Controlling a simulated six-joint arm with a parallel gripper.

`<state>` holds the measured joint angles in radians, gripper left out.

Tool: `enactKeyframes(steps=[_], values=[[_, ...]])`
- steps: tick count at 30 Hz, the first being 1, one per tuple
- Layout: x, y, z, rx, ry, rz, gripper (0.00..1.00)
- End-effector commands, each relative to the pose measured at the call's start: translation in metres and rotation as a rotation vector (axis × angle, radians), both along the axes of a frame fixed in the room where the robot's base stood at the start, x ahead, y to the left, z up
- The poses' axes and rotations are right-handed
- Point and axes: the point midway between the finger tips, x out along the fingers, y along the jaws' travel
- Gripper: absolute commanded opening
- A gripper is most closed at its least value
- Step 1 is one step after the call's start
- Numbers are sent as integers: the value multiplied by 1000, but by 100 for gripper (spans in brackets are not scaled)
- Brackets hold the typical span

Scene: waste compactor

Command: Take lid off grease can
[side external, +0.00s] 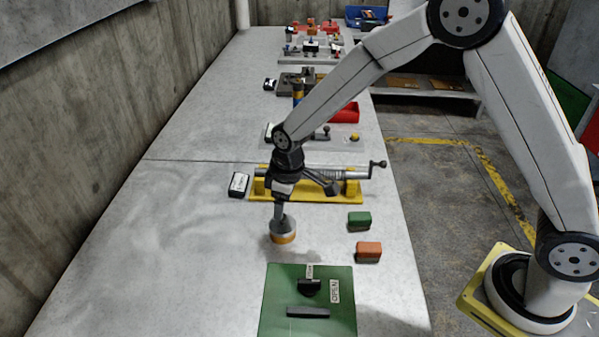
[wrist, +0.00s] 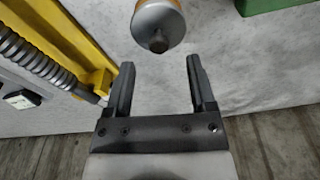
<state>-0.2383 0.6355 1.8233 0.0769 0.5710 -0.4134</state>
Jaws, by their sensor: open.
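The grease can (side external: 284,239) stands on the grey table, with an orange-yellow band around its body. Its round grey lid (side external: 284,225) sits on top. My gripper (side external: 279,213) is over the can in the side view. In the wrist view my gripper (wrist: 160,65) is open, its fingers apart and nothing between them. The knob lies just beyond the fingertips. I cannot tell the exact height gap.
A yellow stand with a grey screw shaft and crank (side external: 352,188) lies behind the can. A green block (side external: 359,221) and an orange block (side external: 369,252) are to the right. A green panel marked OPEN (side external: 275,308) is in front. The table's left side is clear.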

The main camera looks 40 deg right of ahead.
Motion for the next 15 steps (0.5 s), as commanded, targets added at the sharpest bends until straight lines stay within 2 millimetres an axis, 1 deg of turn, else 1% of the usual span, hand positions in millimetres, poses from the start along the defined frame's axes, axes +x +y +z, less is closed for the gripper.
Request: enactKeyframes(steps=[9, 15], values=[[3, 0, -33, 0, 2, 0, 71], [4, 1, -45, -1, -1, 0, 71]])
